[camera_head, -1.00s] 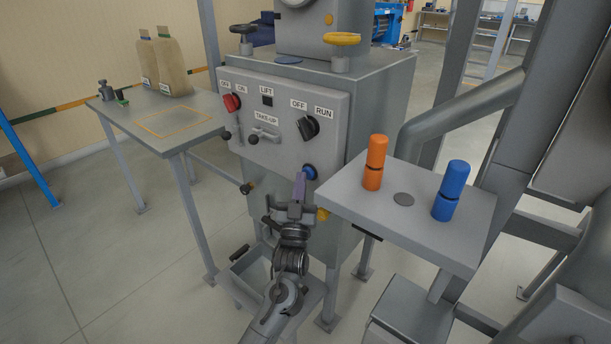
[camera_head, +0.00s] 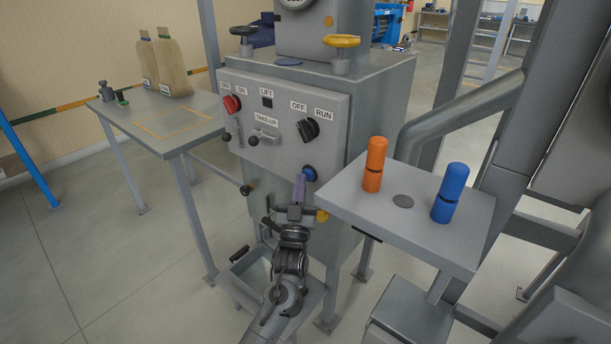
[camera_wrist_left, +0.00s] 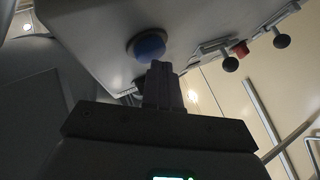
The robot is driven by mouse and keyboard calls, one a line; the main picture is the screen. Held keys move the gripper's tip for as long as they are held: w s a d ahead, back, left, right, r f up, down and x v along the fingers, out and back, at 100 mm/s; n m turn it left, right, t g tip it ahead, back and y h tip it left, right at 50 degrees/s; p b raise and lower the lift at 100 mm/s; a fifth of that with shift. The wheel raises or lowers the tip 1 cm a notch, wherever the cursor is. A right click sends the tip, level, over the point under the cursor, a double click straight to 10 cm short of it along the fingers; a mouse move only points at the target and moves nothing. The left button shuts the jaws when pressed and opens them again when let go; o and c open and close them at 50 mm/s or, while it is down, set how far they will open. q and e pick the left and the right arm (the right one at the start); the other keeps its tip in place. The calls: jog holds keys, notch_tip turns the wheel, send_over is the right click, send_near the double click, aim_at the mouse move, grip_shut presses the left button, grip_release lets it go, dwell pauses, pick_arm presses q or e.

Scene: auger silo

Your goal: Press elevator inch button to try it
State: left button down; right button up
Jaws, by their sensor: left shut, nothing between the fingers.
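The blue round button (camera_head: 309,174) sits low on the right of the grey control panel (camera_head: 270,165). It also shows in the left wrist view (camera_wrist_left: 149,47), in a dark collar. My left gripper (camera_head: 301,179) is shut and empty, its fingers pointing up at the panel. In the head view its tips lie at the button's left edge; in the wrist view the closed fingers (camera_wrist_left: 160,70) reach just below the button's lower right. I cannot tell whether they touch it. My right gripper is not in view.
The panel also carries a red knob (camera_head: 232,103), a black OFF/RUN knob (camera_head: 308,129) and a take-up lever (camera_head: 254,141). A grey shelf (camera_head: 340,197) with an orange cylinder (camera_head: 375,165) and a blue cylinder (camera_head: 449,193) juts out close to the button's right.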

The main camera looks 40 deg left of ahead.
pick_arm(q)
jog(key=shift+s+p, duration=0.45)
jog(key=shift+s, duration=0.25)
jog(key=s+p, duration=0.3)
jog(key=s, duration=0.2)
jog(key=shift+a, duration=0.2)
dwell(0.4)
